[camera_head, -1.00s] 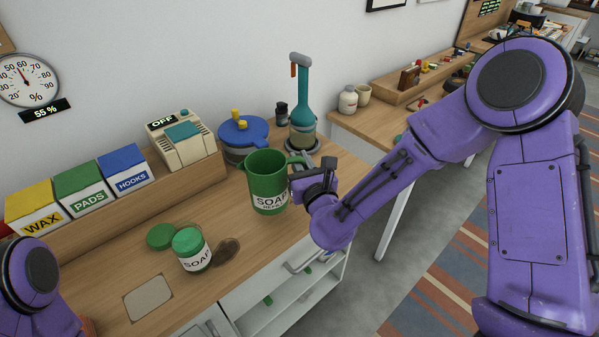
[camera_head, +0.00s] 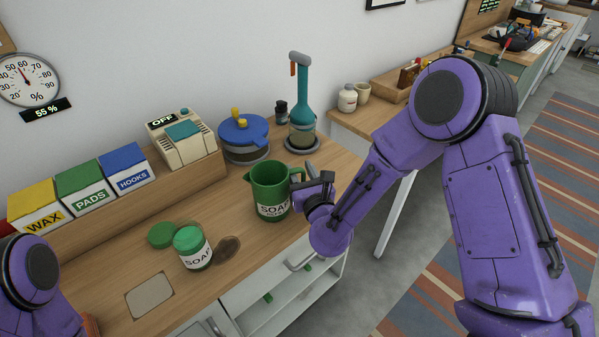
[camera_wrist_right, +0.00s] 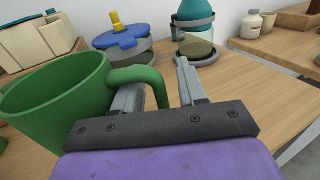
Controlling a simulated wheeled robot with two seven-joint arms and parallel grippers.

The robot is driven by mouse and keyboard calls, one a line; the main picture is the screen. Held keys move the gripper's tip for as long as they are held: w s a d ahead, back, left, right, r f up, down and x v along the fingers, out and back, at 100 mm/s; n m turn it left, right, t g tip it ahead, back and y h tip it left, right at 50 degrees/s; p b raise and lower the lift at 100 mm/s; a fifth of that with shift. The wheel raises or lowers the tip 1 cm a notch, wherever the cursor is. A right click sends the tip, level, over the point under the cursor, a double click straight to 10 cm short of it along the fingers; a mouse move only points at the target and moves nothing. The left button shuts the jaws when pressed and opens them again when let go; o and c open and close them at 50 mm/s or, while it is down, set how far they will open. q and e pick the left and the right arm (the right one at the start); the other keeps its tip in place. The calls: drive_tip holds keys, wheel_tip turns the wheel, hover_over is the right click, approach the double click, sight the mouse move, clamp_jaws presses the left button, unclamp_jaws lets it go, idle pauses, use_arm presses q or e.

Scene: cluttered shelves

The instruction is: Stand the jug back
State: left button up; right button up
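The green jug (camera_head: 268,182) with a white "SOAP" label stands upright on the wooden counter; it also shows at the left of the right wrist view (camera_wrist_right: 62,100). My right gripper (camera_head: 311,172) is at its handle side. In the right wrist view the fingers of this gripper (camera_wrist_right: 160,90) are spread apart. The jug's handle (camera_wrist_right: 140,76) arches over the left finger and comes down between the two, with a gap to the right finger. My left gripper is out of view; only part of my left arm shows at the lower left.
A green-lidded SOAP jar (camera_head: 192,250), a loose green lid (camera_head: 161,235) and a dark oval patch (camera_head: 227,249) lie left of the jug. A blue-lidded pot (camera_head: 243,138) and a teal dispenser (camera_head: 302,105) stand behind. A pale square (camera_head: 150,297) marks the front counter.

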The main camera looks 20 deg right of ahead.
drive_tip(key=shift+r, duration=0.1)
drive_tip(key=shift+s+r, duration=0.1)
drive_tip(key=shift+r, duration=0.05)
drive_tip(key=s+p, duration=0.2)
drive_tip(key=s, duration=1)
drive_tip(key=s+d+f+n+g, duration=0.2)
drive_tip(key=s+f+n+g, duration=0.2)
drive_tip(key=f+n, duration=0.5)
drive_tip(key=s+d+f+n+g, duration=0.2)
drive_tip(key=s+f+n+g, duration=0.25)
drive_tip(key=f+n, duration=0.4)
drive_tip(key=s+d+f+n+g+h, duration=0.1)
drive_tip(key=s+d+f+n+g, duration=0.1)
drive_tip(key=s+n, duration=0.4)
drive_tip(key=s+d+f+n+g+h, duration=0.1)
drive_tip(key=s+d+f+n+g, duration=0.2)
drive_tip(key=s+f+n, duration=0.3)
drive_tip(key=shift+s+d+f+g, duration=0.3)
drive_tip(key=shift+s+f+g, duration=0.35)
drive_tip(key=shift+s, duration=0.6)
